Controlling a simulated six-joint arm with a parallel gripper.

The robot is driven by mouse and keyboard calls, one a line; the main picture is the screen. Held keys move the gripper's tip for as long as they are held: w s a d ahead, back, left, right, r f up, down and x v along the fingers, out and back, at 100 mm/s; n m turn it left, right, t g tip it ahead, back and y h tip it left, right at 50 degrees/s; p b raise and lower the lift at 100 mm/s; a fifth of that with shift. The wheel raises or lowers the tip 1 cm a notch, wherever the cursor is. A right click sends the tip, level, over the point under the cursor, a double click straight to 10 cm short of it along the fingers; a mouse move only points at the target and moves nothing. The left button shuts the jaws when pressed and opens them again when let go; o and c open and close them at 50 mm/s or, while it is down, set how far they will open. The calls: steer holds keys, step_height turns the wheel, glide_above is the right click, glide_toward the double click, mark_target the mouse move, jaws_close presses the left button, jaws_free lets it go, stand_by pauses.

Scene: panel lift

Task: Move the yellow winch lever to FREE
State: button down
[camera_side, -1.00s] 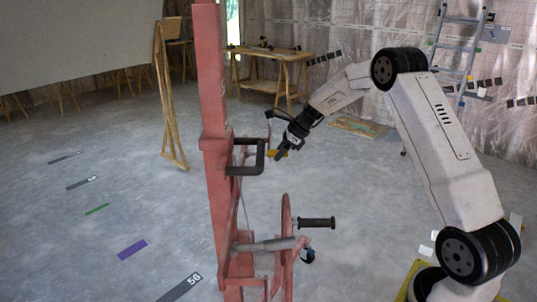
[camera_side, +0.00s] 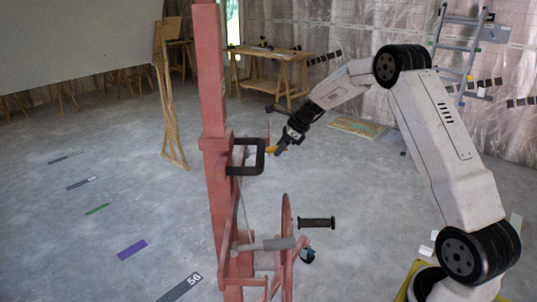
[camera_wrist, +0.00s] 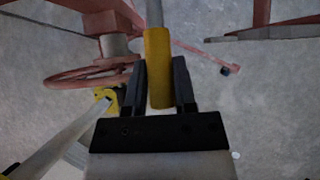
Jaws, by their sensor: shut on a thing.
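The yellow winch lever (camera_wrist: 158,65) shows in the wrist view as a yellow grip on a grey rod. My gripper (camera_wrist: 160,85) has one dark finger on each side of the yellow grip and is shut on it. In the side view the lever's yellow end (camera_side: 270,150) shows small at the fingertips of my gripper (camera_side: 282,146), just right of the red post (camera_side: 216,160). The lever's root and any FREE marking cannot be made out.
A black C-shaped bracket (camera_side: 248,158) sticks out of the post close to my gripper. Below are a red wheel (camera_side: 286,245) and a black crank handle (camera_side: 317,223). A wooden table (camera_side: 270,70) and a ladder (camera_side: 458,50) stand behind.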

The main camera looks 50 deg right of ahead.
steer(key=shift+r, duration=0.35)
steer(key=shift+w+r, duration=0.15)
steer(key=shift+r, duration=0.45)
steer(key=shift+a+r, duration=0.1)
steer(key=shift+r, duration=0.1)
steer(key=shift+c, duration=1.2)
jaws_free()
steer(key=v, duration=0.6)
steer(key=shift+s+r, duration=0.2)
steer(key=shift+r, duration=0.1)
steer(key=shift+x, duration=3.25)
